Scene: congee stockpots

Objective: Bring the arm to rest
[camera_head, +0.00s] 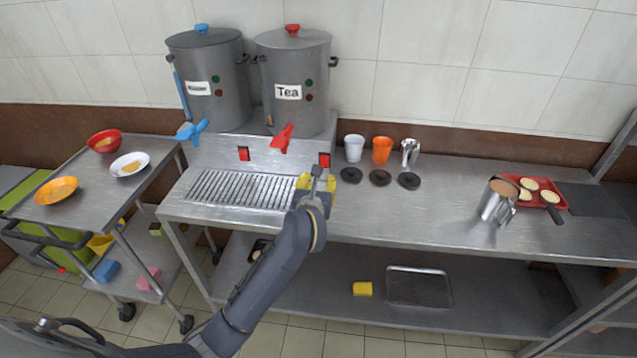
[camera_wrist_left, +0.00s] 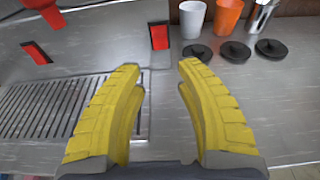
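My left arm reaches in from the bottom left in the head view. Its gripper (camera_head: 317,178) is over the counter, in front of the tea urn (camera_head: 296,85) and at the right end of the drip grate (camera_head: 240,190). In the left wrist view the two yellow fingers (camera_wrist_left: 160,68) are apart with nothing between them; the gripper is open and empty. The fingers point toward a red switch (camera_wrist_left: 160,36) on the urn stand. My right gripper is in neither view.
A white cup (camera_head: 353,148), an orange cup (camera_head: 381,150) and a metal cup (camera_head: 410,152) stand behind black lids (camera_head: 380,178). A metal pitcher (camera_head: 492,203) stands by a red tray (camera_head: 560,203) at right. A cart (camera_head: 90,190) with bowls stands left. The counter's middle is clear.

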